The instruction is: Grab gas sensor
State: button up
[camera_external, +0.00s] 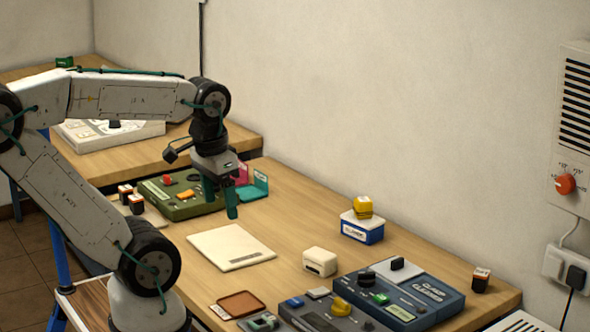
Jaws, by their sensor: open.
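My gripper (221,197) points down above the left part of the wooden bench, its two green fingers apart and nothing seen between them. It hangs near the right end of a green panel (181,197) and beyond the back edge of a white board. A small yellow device (363,206) sits on top of a white and blue box (362,228) near the wall, well to the right of my gripper. It may be the gas sensor, but no readable label confirms this. A cream block (320,261) lies in front of that box.
The white board (231,247) lies flat mid-bench. Pink and teal holders (254,187) stand behind my gripper. Grey-blue control panels (412,290) and a brown tray (241,303) fill the front. A small dark battery (480,280) stands at right. Bare wood lies between board and wall.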

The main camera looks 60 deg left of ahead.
jog(key=shift+w, duration=0.1)
jog(key=n+g+h, duration=0.2)
jog(key=n+h, duration=0.9)
jog(key=n, duration=0.3)
send_over(316, 251)
jog(key=s+d, duration=0.2)
jog(key=s, duration=0.4)
notch_tip(316, 251, down, 13)
jog(key=w+a+f+n+t, duration=0.1)
jog(key=a+f+n, duration=0.1)
jog(key=f, duration=0.1)
jog(key=w+a+f+n+t+h, duration=0.1)
jog(key=w+a+f+n, duration=0.1)
jog(key=f, duration=0.1)
jog(key=w+a+f+n+t+h, duration=0.1)
jog(key=a+f+n, duration=0.1)
jog(key=f, duration=0.1)
jog(key=shift+w+a+f, duration=0.2)
jog(key=shift+w+a, duration=0.1)
jog(key=shift+w+f, duration=0.1)
jog(key=shift+f, duration=0.1)
jog(key=shift+d+f, duration=0.2)
jog(key=x, duration=0.7)
jog(key=shift+w, duration=0.2)
jog(key=shift+r, duration=0.1)
jog(key=c, duration=1.1)
